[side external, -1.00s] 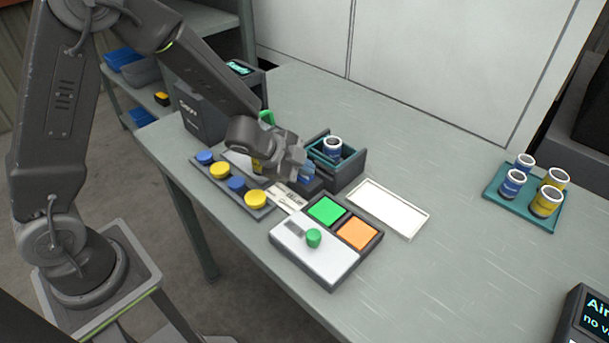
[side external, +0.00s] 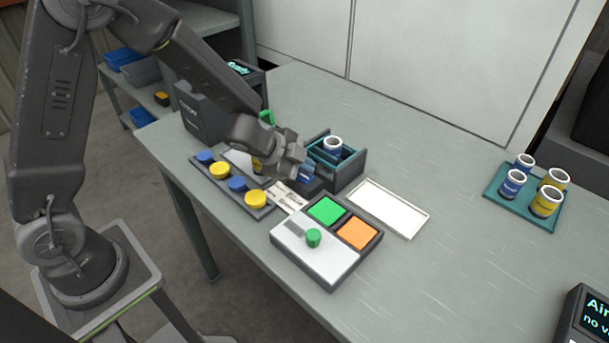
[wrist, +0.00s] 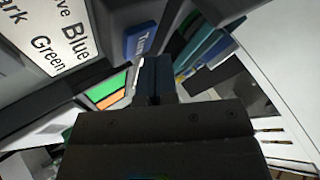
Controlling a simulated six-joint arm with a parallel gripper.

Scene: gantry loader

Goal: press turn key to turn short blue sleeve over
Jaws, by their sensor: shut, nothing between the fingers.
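A blue-banded sleeve with a pale rim (side external: 333,144) stands upright in the dark open-topped turning unit (side external: 352,172). The blue turn key (side external: 307,173) sits low at the unit's left side; in the wrist view the blue key (wrist: 140,40) shows part of the word "Turn". My gripper (side external: 300,172) is shut and empty, low beside the unit and close to the key. In the wrist view my fingertips (wrist: 154,72) are just below the key; I cannot tell whether they touch it. My gripper partly hides the key in the side view.
A strip with blue and yellow knobs (side external: 250,206) lies left of my gripper. A box with green and orange pads (side external: 315,268) stands in front. A white tray (side external: 416,230) lies to the right; a teal tray (side external: 494,195) with several sleeves is farther right. Table between them is clear.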

